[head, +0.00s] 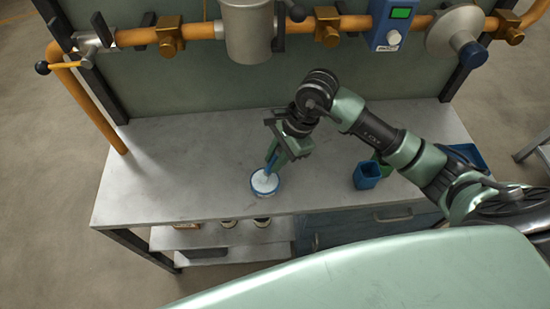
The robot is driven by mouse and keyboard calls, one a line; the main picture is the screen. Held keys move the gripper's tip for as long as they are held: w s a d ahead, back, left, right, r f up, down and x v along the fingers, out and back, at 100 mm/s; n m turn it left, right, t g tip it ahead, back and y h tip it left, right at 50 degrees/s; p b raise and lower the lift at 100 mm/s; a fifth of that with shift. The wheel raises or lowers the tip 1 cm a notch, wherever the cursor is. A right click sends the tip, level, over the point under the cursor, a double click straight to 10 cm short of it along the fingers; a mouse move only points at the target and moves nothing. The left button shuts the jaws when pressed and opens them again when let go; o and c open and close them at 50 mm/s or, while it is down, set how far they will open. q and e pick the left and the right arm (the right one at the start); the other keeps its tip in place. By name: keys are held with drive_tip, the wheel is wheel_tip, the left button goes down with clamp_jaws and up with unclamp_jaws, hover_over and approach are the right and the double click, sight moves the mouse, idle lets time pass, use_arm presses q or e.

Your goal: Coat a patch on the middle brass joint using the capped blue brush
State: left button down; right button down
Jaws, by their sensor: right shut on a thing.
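My right gripper (275,156) is shut on the blue brush (270,163), pointing down over the workbench. The brush's lower end is at the white contents of a small blue-rimmed pot (264,184). I cannot tell how deep it is or whether the brush has a cap. The middle brass joint (327,27) sits on the orange pipe above the back of the bench, well away from the brush. Other brass joints sit on the pipe at the left (169,36) and far right (508,24). My left gripper is out of view.
A blue square cup (367,176) stands right of the pot, and a blue tray (468,156) lies farther right. A grey canister (247,32) and a blue box with a green display (394,25) flank the middle joint. The bench's left side (165,175) is clear.

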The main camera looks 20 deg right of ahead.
drive_tip(key=shift+r+p, duration=1.3)
drive_tip(key=shift+r, duration=1.75)
